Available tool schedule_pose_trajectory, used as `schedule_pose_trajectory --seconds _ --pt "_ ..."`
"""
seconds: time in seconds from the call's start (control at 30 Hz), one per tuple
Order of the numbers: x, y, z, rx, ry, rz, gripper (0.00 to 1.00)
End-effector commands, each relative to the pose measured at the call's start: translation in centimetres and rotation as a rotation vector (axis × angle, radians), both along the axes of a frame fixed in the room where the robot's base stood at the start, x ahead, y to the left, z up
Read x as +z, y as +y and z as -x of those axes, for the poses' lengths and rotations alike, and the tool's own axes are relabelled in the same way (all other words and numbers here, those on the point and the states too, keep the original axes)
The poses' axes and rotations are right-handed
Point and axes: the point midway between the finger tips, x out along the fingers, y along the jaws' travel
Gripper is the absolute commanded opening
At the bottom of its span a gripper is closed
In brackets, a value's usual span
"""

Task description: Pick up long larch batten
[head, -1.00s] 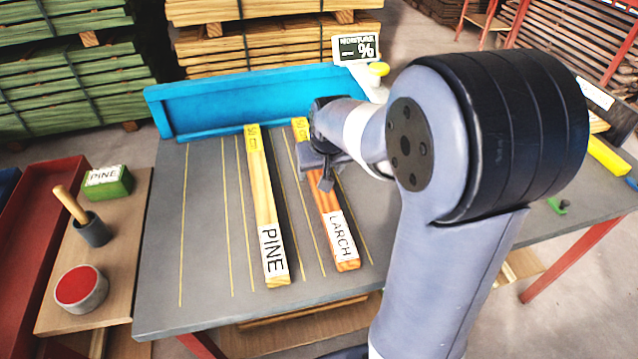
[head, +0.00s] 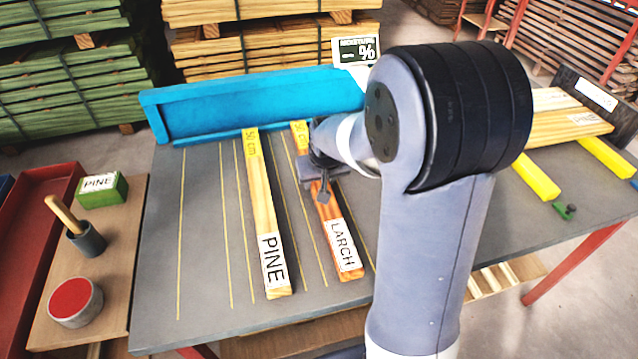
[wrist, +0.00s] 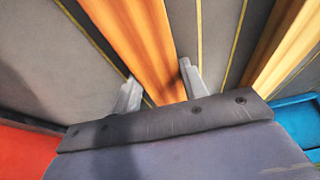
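The long larch batten (head: 329,215) is orange-brown, with a yellow "50 cm" end and a white LARCH label. It lies lengthwise on the grey table, to the right of the paler pine batten (head: 262,205). My gripper (head: 322,190) is over the larch batten's middle. In the wrist view the larch batten (wrist: 140,40) runs between the two fingers of my gripper (wrist: 158,82), one on each side. The fingers are apart, and no firm contact shows. The pine batten (wrist: 285,45) is off to the right there.
A blue bin or fence (head: 250,103) runs along the table's back edge, with a small percent display (head: 357,51) behind it.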

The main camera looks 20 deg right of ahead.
Motion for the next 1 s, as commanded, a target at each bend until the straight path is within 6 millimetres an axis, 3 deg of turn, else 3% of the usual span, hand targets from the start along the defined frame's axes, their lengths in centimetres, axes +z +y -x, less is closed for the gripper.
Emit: schedule_pose_trajectory --seconds 0.43,0.73,1.0 --pt "0.0 0.0 0.0 0.000 0.000 0.000 0.04" --pt "0.7 0.0 -0.1 0.000 -0.005 0.000 0.04" --pt "5.6 0.0 -0.1 0.000 -0.008 0.000 0.04"
